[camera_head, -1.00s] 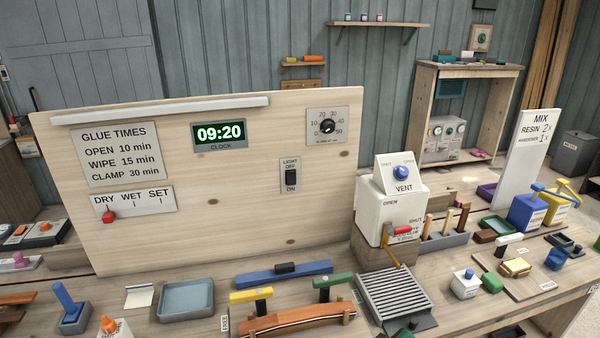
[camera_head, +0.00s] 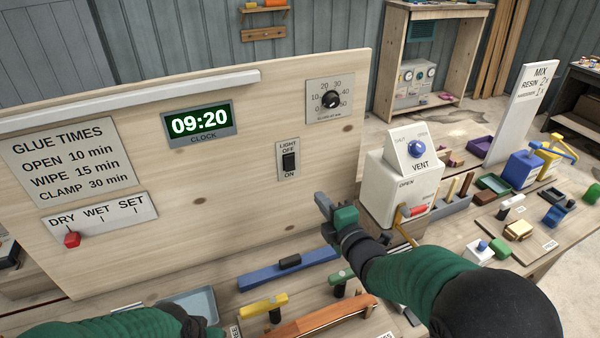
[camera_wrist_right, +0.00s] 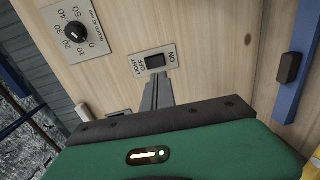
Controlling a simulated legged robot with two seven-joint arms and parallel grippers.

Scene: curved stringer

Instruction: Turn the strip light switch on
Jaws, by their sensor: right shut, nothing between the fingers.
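The light switch (camera_head: 289,161) is a black rocker on a grey plate marked LIGHT, OFF above and ON below, on the upright wooden board (camera_head: 235,165). In the right wrist view the rocker (camera_wrist_right: 155,61) sits just beyond my gripper's fingertips. The strip light (camera_head: 130,98) is a pale bar along the board's top edge and looks unlit. My right gripper (camera_head: 322,203) is shut and empty, below and right of the switch in the head view; its fingers (camera_wrist_right: 158,80) point at the switch plate. Contact cannot be told. My left gripper is out of view; only my left arm shows at lower left.
A white VENT box (camera_head: 385,190) with a blue knob stands right of my right gripper. A timer dial (camera_head: 331,100) is above the switch. A blue tool with a black knob (camera_head: 275,270) and clamps lie on the bench below. The board around the switch is clear.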

